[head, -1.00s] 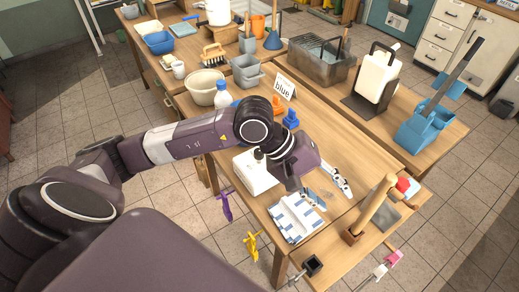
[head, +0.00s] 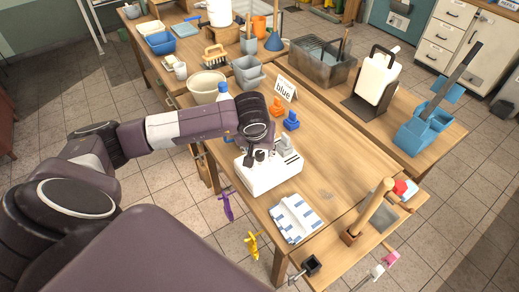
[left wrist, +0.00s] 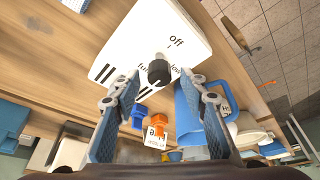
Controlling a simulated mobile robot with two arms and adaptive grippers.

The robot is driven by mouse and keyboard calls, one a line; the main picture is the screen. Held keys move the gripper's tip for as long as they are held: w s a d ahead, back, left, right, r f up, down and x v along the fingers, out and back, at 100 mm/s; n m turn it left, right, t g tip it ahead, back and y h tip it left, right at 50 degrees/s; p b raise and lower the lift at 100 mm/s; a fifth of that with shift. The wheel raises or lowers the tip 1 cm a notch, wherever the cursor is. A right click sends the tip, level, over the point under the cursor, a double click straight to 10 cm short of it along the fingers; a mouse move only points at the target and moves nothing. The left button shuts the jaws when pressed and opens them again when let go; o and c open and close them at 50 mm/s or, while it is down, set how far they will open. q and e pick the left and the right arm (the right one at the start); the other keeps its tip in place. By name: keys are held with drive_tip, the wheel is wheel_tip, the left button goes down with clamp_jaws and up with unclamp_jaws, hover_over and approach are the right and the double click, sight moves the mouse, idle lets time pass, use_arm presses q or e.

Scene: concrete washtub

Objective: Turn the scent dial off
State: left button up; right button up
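The scent device is a white box (head: 270,181) on the near part of the table in the head view. In the left wrist view the white box (left wrist: 150,32) has a black dial (left wrist: 159,72), with "off" printed above it and partly hidden labels below. Which label the dial points to is not clear. My left gripper (head: 267,154) is over the box. In the left wrist view its two blue-padded fingers (left wrist: 160,98) are spread apart, with the dial just beyond the gap between the fingertips. I cannot see contact. My right gripper is not in view.
A striped folded cloth (head: 296,218) lies in front. Clamps (head: 252,245) hang at the table edge. The table right of the box is clear.

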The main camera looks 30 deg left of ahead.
use_arm(q)
drive_tip(key=shift+w+f, duration=0.1)
drive_tip(key=shift+f, duration=0.2)
clamp_jaws()
